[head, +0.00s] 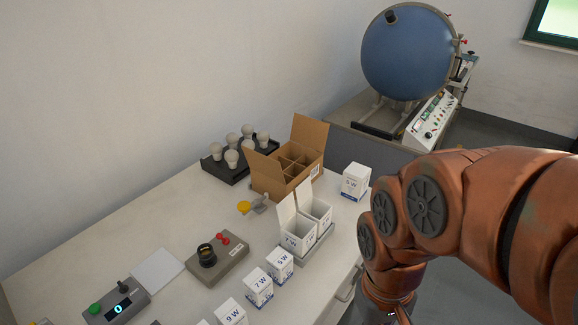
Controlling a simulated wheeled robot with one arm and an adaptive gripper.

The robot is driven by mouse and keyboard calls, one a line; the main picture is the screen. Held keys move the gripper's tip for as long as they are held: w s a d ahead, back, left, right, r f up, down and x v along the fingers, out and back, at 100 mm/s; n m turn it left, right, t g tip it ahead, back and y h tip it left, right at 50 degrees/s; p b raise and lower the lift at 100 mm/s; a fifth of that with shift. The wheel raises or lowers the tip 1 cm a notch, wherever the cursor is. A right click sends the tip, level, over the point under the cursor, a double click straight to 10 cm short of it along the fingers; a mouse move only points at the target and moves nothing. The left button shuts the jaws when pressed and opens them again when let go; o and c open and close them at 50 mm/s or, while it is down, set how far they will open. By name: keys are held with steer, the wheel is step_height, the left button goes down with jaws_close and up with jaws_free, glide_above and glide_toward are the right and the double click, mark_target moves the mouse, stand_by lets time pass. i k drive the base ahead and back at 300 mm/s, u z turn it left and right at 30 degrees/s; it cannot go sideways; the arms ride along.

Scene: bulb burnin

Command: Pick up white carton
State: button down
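Several white cartons stand on the white table. One closed carton marked 5 W (355,182) stands alone at the right, near the table's far edge. Two cartons with raised flaps, a front one (296,239) and a back one (319,211), stand in a grey holder (309,253). A row of closed cartons runs toward the bottom: a small one (279,264), one marked 7 W (258,288) and one marked 9 W (231,313). My orange arm fills the right side and bends down past the table's right edge. My gripper's fingers are out of the picture at the bottom.
A brown divided box (272,181) stands behind the cartons, beside a black tray (214,171) of bulbs. A grey socket box (225,265), white sheet (158,270) and control box (113,307) lie left. A blue sphere (408,52) stands beyond. The table's left part is mostly clear.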

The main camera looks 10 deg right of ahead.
mark_target(258, 287)
steer(key=k, duration=1.05)
steer(key=u, duration=0.7)
steer(key=i, duration=0.85)
steer(key=u, duration=0.95)
